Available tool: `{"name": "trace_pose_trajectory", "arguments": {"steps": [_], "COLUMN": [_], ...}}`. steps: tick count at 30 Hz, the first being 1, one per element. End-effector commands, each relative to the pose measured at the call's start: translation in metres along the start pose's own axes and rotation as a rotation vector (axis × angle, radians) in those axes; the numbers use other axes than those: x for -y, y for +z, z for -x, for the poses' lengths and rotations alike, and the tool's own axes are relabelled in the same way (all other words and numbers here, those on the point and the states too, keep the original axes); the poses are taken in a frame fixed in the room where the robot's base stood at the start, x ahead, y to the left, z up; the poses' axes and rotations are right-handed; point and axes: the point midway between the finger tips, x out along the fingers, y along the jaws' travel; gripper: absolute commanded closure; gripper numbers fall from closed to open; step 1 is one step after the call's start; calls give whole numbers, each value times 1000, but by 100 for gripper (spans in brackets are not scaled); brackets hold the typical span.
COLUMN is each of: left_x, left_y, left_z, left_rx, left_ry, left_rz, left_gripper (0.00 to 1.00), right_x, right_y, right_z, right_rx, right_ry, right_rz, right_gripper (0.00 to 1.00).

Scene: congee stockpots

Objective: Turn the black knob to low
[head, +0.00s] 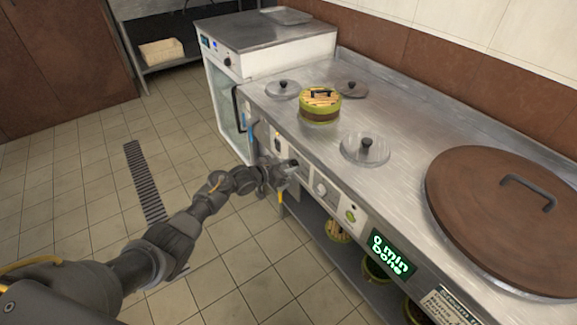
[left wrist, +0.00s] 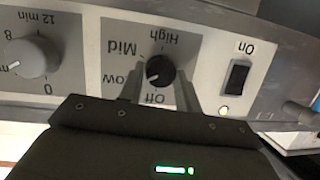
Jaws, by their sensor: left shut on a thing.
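The black knob (left wrist: 160,70) is on the grey control panel in the left wrist view, where the lettering appears upside down. Its labels read Off, Low, Mid and High. The knob's white mark points down-left in that view, between Off and Low. My left gripper (left wrist: 160,82) has one finger on each side of the knob and is shut on it. In the head view, my left gripper (head: 284,170) is at the counter's front panel and hides the black knob. My right gripper is not in view.
A black On switch (left wrist: 238,76) and a grey timer knob (left wrist: 33,54) flank the black knob. The steel counter (head: 400,110) holds glass lids, a green-banded pot (head: 320,106) and a large brown lid (head: 500,205). A display (head: 391,254) reads 0 min Done.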

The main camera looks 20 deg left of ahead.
Motion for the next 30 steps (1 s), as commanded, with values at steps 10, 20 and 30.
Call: {"name": "trace_pose_trajectory", "arguments": {"steps": [10, 20, 30], "left_x": [0, 0, 1], "left_y": [0, 0, 0], "left_z": [0, 0, 18], "left_rx": [1, 1, 2], "left_ry": [1, 1, 0], "left_rz": [4, 3, 2], "left_gripper": [89, 45, 45], "right_x": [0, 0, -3], "right_y": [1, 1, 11], "right_z": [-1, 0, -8], "right_rx": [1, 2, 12], "right_ry": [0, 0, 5], "right_rz": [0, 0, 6], "right_gripper": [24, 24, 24]}}
